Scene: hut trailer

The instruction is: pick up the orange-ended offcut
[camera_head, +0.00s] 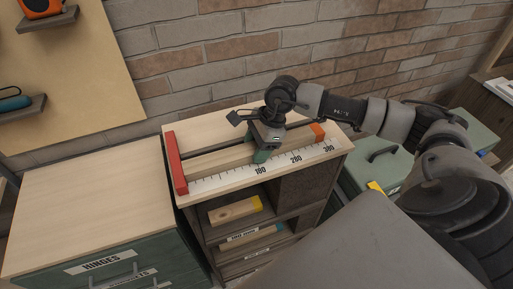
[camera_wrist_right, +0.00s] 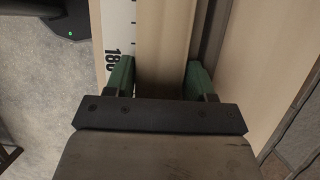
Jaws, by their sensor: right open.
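The orange-ended offcut (camera_head: 216,160) is a long pale wooden piece lying on the top of the small shelf unit, behind a printed scale. Its orange end (camera_head: 318,131) points right. My right gripper (camera_head: 262,155) is over the middle of the offcut, pointing down. In the right wrist view the green fingers of my right gripper (camera_wrist_right: 160,76) are open, one on each side of the offcut (camera_wrist_right: 163,35). Whether they touch its sides I cannot tell. The orange end is out of the wrist view. My left gripper is not in view.
A red stop (camera_head: 175,163) stands at the left end of the scale (camera_head: 225,178). Shelves below hold a yellow-ended offcut (camera_head: 233,211) and a blue-ended one (camera_head: 250,237). A drawer cabinet (camera_head: 90,205) with a clear top stands left. A brick wall (camera_head: 220,50) is behind.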

